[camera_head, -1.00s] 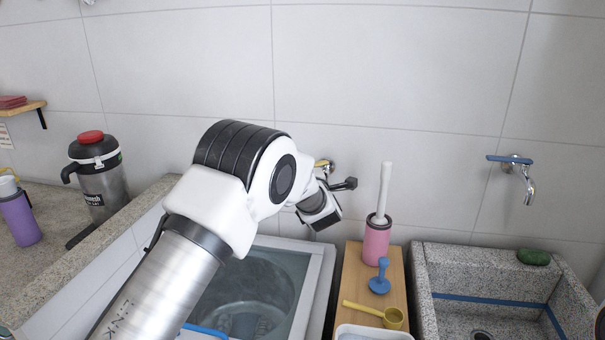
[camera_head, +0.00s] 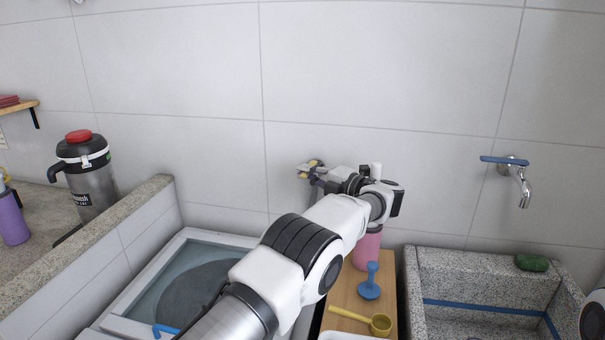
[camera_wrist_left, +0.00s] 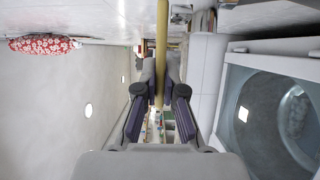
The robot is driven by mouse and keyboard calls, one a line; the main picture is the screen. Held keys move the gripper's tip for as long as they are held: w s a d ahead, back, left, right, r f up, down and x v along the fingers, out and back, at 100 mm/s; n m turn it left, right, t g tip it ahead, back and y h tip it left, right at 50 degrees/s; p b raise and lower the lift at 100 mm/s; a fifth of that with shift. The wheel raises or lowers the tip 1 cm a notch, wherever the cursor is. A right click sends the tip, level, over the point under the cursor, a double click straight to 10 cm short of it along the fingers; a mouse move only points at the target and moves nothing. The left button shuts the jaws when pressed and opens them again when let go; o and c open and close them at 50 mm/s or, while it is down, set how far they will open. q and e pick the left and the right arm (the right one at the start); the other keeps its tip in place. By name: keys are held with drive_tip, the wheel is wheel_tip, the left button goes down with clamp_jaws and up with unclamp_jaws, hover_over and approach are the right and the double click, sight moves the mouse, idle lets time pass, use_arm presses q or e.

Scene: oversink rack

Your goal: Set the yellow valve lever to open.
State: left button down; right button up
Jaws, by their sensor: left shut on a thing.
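The yellow valve lever (camera_head: 315,163) is on a tap on the tiled wall, above the gap between the washing machine and the wooden board. In the left wrist view the lever (camera_wrist_left: 162,45) shows as a long yellow bar running between the fingers. My left gripper (camera_head: 312,174) reaches it from the right and is shut on it. The gripper and wrist hide most of the tap body, so the lever's exact angle is hard to tell. My right gripper is not in view.
A pink holder (camera_head: 367,250) with a white handle stands close behind my left wrist. A blue-lever tap (camera_head: 505,160) is above the stone sink (camera_head: 455,265) at right.

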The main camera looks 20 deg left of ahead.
use_arm(q)
drive_tip(key=shift+d+f+n+g, duration=0.1)
drive_tip(key=shift+d+n+g, duration=0.15)
drive_tip(key=shift+g, duration=0.25)
idle(0.3)
drive_tip(key=c, duration=1.3)
unclamp_jaws()
drive_tip(key=shift+w+a, duration=0.1)
drive_tip(key=shift+o, duration=0.2)
